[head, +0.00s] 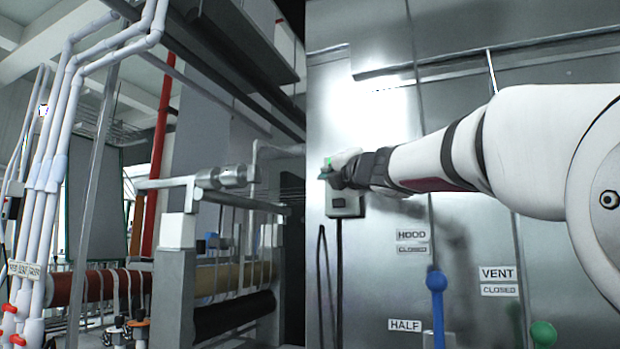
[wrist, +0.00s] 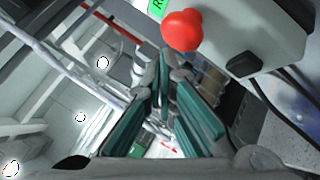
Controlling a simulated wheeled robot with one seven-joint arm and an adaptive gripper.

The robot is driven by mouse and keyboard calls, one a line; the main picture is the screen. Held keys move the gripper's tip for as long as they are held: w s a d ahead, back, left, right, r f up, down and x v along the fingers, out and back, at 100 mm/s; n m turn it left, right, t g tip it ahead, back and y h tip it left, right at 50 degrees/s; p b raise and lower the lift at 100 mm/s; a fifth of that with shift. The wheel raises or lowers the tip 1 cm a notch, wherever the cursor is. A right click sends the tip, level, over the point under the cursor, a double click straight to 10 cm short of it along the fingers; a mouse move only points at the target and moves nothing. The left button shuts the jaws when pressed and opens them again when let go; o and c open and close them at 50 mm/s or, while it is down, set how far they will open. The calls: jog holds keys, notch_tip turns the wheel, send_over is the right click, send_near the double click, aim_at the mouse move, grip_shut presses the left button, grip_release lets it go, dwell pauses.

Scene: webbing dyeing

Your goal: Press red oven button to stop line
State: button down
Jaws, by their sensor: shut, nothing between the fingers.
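The red mushroom button (wrist: 182,30) stands out from a pale grey control box (wrist: 245,30) in the wrist view. My gripper (wrist: 166,72) is shut and empty, its teal-padded fingers pointing up the picture toward the button's left side. The fingertips look just below the button; whether they touch it I cannot tell. In the head view my gripper (head: 326,172) is in front of the upper part of the control box (head: 346,206) on the steel wall, and the red button is hidden there. A green label (wrist: 157,9) shows beside the button.
A dark cable (head: 339,270) hangs below the box. A roller frame (head: 175,270) and white pipes (head: 45,180) stand left.

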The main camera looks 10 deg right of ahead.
jog(key=shift+d, duration=0.1)
jog(key=shift+w+d, duration=0.2)
jog(key=shift+w, duration=0.1)
jog(key=shift+w+d+p, duration=0.35)
jog(key=shift+w, duration=0.15)
dwell(0.8)
jog(key=shift+s+a, duration=0.1)
jog(key=shift+s, duration=0.05)
dwell(0.3)
jog(key=shift+s+a, duration=0.5)
jog(key=shift+s, duration=0.15)
jog(key=shift+s+a+b, duration=0.35)
jog(key=shift+s+a, duration=0.4)
jog(key=shift+s, duration=0.3)
jog(key=shift+s+a+b, duration=0.35)
jog(key=shift+s+a, duration=0.4)
jog(key=shift+s, duration=0.25)
